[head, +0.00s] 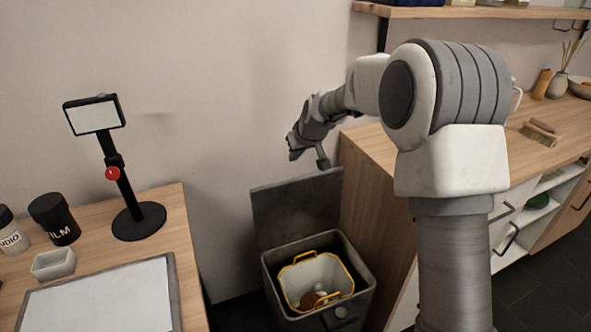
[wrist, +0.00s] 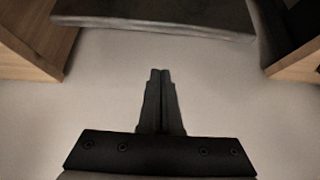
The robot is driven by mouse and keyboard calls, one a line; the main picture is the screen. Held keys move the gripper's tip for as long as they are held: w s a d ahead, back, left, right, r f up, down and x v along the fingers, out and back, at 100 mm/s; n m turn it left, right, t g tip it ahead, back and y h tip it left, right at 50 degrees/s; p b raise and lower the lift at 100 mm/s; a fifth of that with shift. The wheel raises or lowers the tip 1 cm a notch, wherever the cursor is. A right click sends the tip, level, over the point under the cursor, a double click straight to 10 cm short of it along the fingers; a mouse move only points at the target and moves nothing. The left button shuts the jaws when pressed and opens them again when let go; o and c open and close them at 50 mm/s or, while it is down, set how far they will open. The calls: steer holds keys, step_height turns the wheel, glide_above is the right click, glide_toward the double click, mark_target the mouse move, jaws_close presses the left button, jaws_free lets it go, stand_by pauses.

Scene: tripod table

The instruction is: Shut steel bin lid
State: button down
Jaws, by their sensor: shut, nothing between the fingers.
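The steel bin (head: 358,282) stands on the floor between the two wooden cabinets. Its grey lid (head: 298,208) is open and stands up at the back of the bin, near the wall. My gripper (head: 323,164) is shut and empty, near the upper right edge of the lid in the head view. In the wrist view, my gripper (wrist: 160,72) has its fingers together. The lid (wrist: 160,12) shows there as a dark slab beyond the fingertips, with a visible gap between. I cannot tell from the head view how deep that gap is.
A white inner bucket (head: 318,270) with yellow handles and some waste sits in the bin. A wooden desk (head: 188,235) with a black stand (head: 138,220) is at left. A wooden counter (head: 365,165) is close on the right. A shelf (head: 470,13) hangs above.

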steer(key=shift+w+a+f+b, duration=0.1)
steer(key=shift+w+f+b, duration=0.3)
steer(key=shift+f, duration=0.85)
steer(key=shift+w+a+f+b, duration=0.15)
steer(key=shift+f+b, duration=0.55)
steer(key=shift+f, duration=0.6)
steer(key=shift+w+a+f+b, duration=0.15)
steer(key=shift+f+b, duration=0.4)
steer(key=shift+f, duration=0.7)
steer(key=shift+s+d, duration=0.15)
